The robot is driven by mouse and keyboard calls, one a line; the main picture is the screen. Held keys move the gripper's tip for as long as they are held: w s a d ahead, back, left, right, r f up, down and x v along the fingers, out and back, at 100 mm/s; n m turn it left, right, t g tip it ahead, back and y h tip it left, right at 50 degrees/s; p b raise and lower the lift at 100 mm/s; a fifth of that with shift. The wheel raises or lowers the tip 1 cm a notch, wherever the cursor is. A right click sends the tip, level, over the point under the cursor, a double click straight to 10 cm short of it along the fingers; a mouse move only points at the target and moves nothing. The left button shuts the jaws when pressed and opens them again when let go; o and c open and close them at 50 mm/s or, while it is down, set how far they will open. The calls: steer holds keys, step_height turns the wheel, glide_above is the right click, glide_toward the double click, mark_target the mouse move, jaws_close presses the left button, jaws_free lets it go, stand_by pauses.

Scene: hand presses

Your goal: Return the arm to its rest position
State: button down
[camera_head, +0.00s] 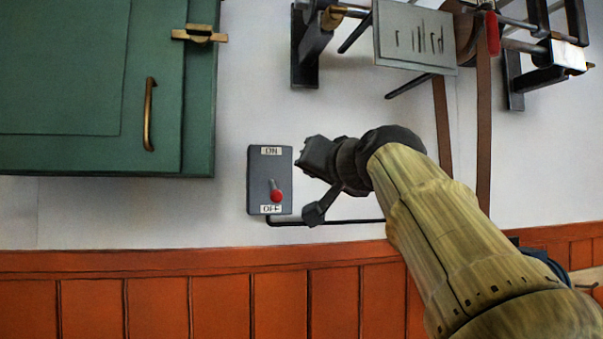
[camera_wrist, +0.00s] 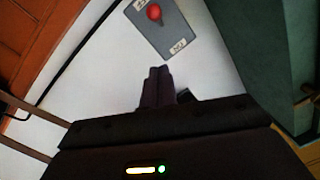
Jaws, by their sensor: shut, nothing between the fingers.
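My arm (camera_head: 440,225) reaches from the lower right toward the wall, with its wrist bent to the left. My gripper (camera_head: 303,158) is just right of a grey switch box (camera_head: 256,175) in the head view, apart from it as far as I can tell. In the wrist view the fingers (camera_wrist: 157,72) are together and empty, pointing toward the box (camera_wrist: 180,28). The box's red-knobbed lever (camera_head: 277,196) points down at the OFF label. The red knob (camera_wrist: 153,12) also shows in the wrist view.
A green cabinet (camera_head: 65,75) with brass handle (camera_head: 149,114) and latch (camera_head: 199,35) is at upper left. Belt-driven machinery with a grey plate (camera_head: 414,38) and brown belts (camera_head: 483,130) is above and behind my arm. Orange panelling (camera_head: 160,300) runs below. A dark conduit (camera_head: 345,222) leaves the box.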

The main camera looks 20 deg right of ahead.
steer(key=shift+w+f, duration=0.1)
steer(key=w+a+f+g+p, duration=0.1)
steer(key=w+f+g, duration=0.15)
steer(key=f, duration=0.85)
steer(key=w+a+f+n+g+p, duration=0.1)
steer(key=f+g, duration=0.2)
steer(key=f, duration=0.7)
steer(key=w+a+f+g+p, duration=0.1)
steer(key=f+g, duration=0.2)
steer(key=f, duration=0.8)
steer(key=s+a+f+n+g+p, duration=0.1)
steer(key=s+a+f+n+g, duration=0.1)
steer(key=s+f, duration=0.7)
steer(key=s+a+f+n+g+p, duration=0.2)
steer(key=s+f+g, duration=0.3)
steer(key=s+f, duration=0.5)
step_height(320, 180, down, 6)
steer(key=shift+s+a+r, duration=0.2)
steer(key=shift+a, duration=0.15)
steer(key=shift+w, duration=0.1)
